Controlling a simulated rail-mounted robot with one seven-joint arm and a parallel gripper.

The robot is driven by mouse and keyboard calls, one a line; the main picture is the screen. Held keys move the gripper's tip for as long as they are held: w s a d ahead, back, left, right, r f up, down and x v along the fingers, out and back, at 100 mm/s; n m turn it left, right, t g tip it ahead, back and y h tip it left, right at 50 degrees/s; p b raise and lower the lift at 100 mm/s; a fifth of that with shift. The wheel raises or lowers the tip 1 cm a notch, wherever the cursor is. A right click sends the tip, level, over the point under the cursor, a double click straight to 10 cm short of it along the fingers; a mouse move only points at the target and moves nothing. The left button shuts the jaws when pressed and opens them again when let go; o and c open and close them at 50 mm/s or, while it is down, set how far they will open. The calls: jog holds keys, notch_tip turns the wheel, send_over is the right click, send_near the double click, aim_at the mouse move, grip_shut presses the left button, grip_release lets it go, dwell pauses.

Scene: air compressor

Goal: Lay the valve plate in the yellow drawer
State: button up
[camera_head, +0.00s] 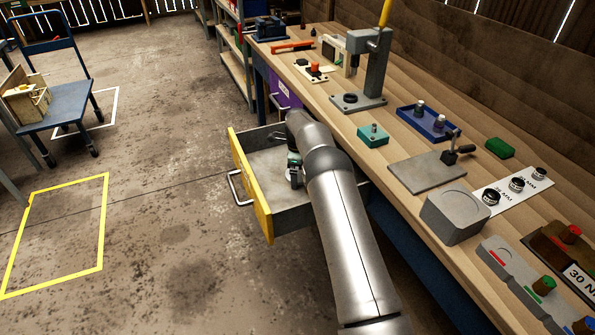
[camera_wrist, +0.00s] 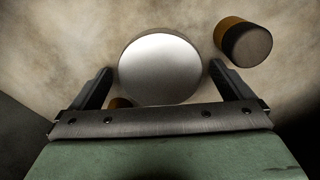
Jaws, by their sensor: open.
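The yellow drawer (camera_head: 250,185) is pulled out below the bench. Its yellow front and grey inside show, and part of the inside is hidden behind my arm. My gripper (camera_head: 294,178) is low inside the drawer, partly hidden by my arm. In the wrist view my gripper (camera_wrist: 160,68) has its two fingers apart. A round silver disc (camera_wrist: 160,65), perhaps the valve plate, shows between the fingers over a mottled surface. I cannot tell whether it touches the fingers. A brown, dark-ended cylinder (camera_wrist: 245,43) is right of the disc, and a brown piece (camera_wrist: 120,102) shows at its lower left.
The bench (camera_head: 400,125) runs along the right and carries a press (camera_head: 370,65), a teal block (camera_head: 373,135), a blue tray (camera_head: 425,122) and a grey plate (camera_head: 425,170). A purple drawer (camera_head: 283,92) is farther back.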

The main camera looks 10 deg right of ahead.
notch_tip(320, 180, up, 12)
jog(key=r, duration=0.1)
jog(key=s+r+n, duration=0.5)
jog(key=s+r, duration=0.3)
jog(key=s+r+n, duration=0.3)
jog(key=s+n, duration=0.1)
jog(key=s, duration=0.3)
jog(key=s+r+n, duration=0.2)
jog(key=s+n, duration=0.1)
jog(key=s, duration=0.5)
jog(key=s+f+n, duration=0.2)
jog(key=s+n, duration=0.1)
jog(key=s, duration=0.6)
jog(key=s+f+n, duration=0.1)
jog(key=s+n, duration=0.3)
jog(key=s, duration=0.5)
jog(key=s+a+f+n, duration=0.1)
jog(key=s+f+n, duration=0.1)
jog(key=s, duration=0.7)
jog(key=shift+f+n+b, duration=0.3)
jog(key=shift+n, duration=0.5)
